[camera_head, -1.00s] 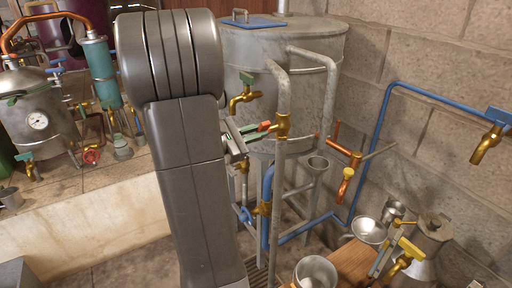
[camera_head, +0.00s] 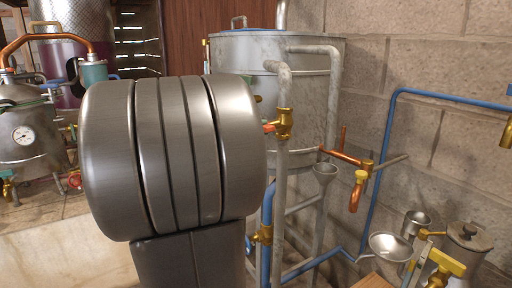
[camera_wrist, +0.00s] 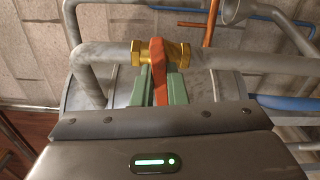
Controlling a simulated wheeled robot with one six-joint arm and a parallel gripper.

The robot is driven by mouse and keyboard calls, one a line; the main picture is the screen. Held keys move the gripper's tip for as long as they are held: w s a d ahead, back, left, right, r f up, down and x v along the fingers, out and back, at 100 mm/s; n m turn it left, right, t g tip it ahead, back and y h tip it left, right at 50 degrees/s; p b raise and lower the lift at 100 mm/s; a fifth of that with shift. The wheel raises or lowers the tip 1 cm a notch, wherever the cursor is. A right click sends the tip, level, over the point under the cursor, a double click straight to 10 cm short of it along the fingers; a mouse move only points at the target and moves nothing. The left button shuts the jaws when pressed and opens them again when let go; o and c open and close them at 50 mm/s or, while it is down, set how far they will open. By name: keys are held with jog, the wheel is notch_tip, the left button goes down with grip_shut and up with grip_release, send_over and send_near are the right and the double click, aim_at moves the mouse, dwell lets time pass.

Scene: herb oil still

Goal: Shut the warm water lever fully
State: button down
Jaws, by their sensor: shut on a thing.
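The warm water lever, orange-red, sits on a brass valve (camera_wrist: 160,52) in a grey pipe. In the wrist view the lever (camera_wrist: 159,72) points from the valve towards my gripper, crosswise to the pipe. My gripper (camera_wrist: 160,88) has its two green fingers on either side of the lever and is shut on it. In the head view the brass valve (camera_head: 284,123) is on the upright grey pipe before the tank, and a short piece of the lever (camera_head: 269,127) sticks out to the left. My arm hides the gripper and the lever's end there.
The big grey tank (camera_head: 310,75) stands behind the valve. To the right are a grey funnel (camera_head: 325,170), a copper pipe with a brass tap (camera_head: 360,178), and a blue pipe (camera_head: 378,165) on the block wall. A metal still (camera_head: 28,135) stands on the left.

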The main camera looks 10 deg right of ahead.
jog(key=shift+f+m+b, duration=0.2)
jog(key=shift+m+b, duration=0.8)
jog(key=shift+b, duration=0.3)
jog(key=shift+r, duration=0.1)
jog(key=c, duration=1.5)
grip_release()
jog(key=shift+o, duration=0.2)
jog(key=p+v, duration=0.1)
jog(key=v, duration=1.2)
jog(key=shift+a, duration=0.35)
jog(key=shift+s, duration=0.1)
